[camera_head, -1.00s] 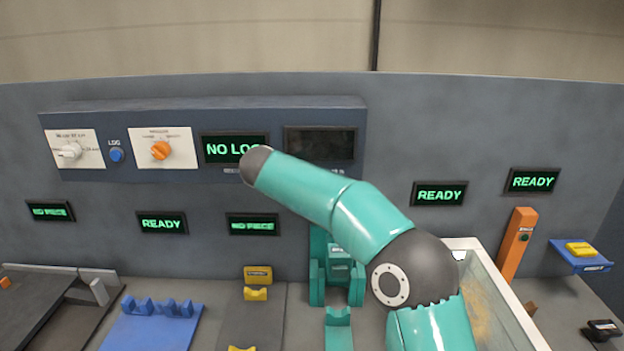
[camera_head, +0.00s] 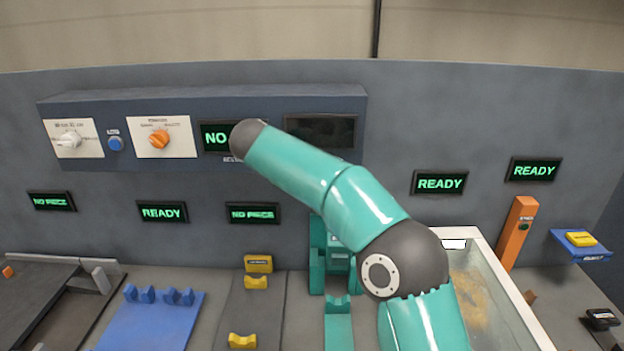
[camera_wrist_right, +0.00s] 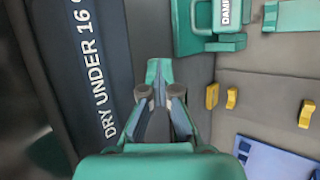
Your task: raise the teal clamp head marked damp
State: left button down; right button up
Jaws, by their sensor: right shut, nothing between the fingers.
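The teal clamp (camera_head: 317,270) stands against the grey wall, partly hidden behind my teal right arm in the head view. In the right wrist view, its teal body (camera_wrist_right: 187,30) and a white plate reading DAMP (camera_wrist_right: 230,12) show at the top edge, cut off by the frame. A teal cradle (camera_head: 338,304) sits in front of the clamp. My right gripper (camera_wrist_right: 160,92) is shut and empty, apart from the clamp, beside the dark panel lettered DRY UNDER 16. The gripper is not visible in the head view. My left gripper is in neither view.
A console (camera_head: 80,105) with knobs and displays juts from the wall. Yellow cradles (camera_head: 256,282) and a blue cradle base (camera_head: 150,325) lie left of the clamp. A white-rimmed bin (camera_head: 515,300) and an orange post (camera_head: 518,232) stand to the right.

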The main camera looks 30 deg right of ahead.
jog(key=v, duration=0.8)
jog(key=shift+f, duration=0.15)
